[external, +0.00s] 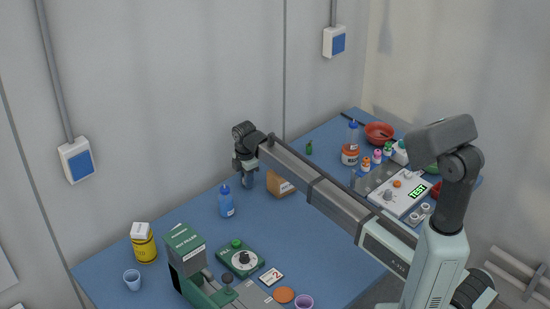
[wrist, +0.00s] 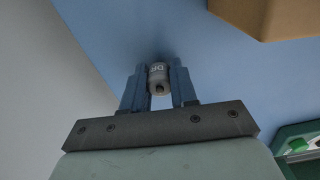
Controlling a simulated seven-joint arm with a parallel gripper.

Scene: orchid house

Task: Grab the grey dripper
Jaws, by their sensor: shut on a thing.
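The grey dripper (wrist: 158,80) is a small light grey cylinder with dark lettering and a dark tip, seen in the wrist view. My gripper (wrist: 159,72) is shut on it, with one blue finger on each side. In the external view my gripper (external: 247,178) points down near the back edge of the blue table, between a blue bottle and a brown box. The dripper is too small there to make out clearly. I cannot tell from these views whether it touches the table.
The brown box (external: 280,186) stands close right of my gripper, and the blue bottle (external: 227,203) close left. A green machine (external: 187,252), a green device (external: 240,258) and a yellow jar (external: 143,243) stand nearer. A white test unit (external: 400,192) and a red bowl (external: 379,132) are right.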

